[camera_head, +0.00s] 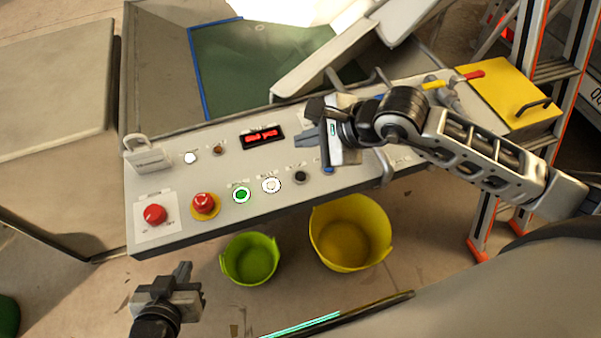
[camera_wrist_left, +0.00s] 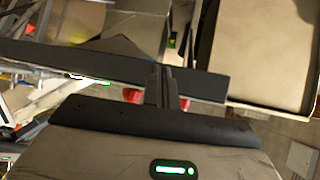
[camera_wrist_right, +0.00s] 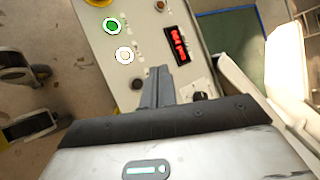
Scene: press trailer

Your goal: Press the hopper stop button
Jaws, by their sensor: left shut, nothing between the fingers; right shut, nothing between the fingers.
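The control panel (camera_head: 222,165) is a tilted grey board whose labels are too small to read, so I cannot tell which button is the hopper stop. It carries a red button (camera_head: 155,214) on a white plate, a red mushroom button (camera_head: 204,203) on a yellow ring, a green button (camera_head: 241,195), a white button (camera_head: 271,185) and a black one (camera_head: 300,177). My right gripper (camera_head: 308,141) is shut, above the panel right of the red display (camera_head: 262,137). My left gripper (camera_head: 184,268) is shut, in front of and below the panel's left front edge.
A padlock-like tag (camera_head: 148,158) stands on the panel's left end. A green bucket (camera_head: 250,262) and a yellow bucket (camera_head: 350,245) stand on the floor below. A yellow box (camera_head: 505,90) and an orange ladder (camera_head: 565,110) are at the right.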

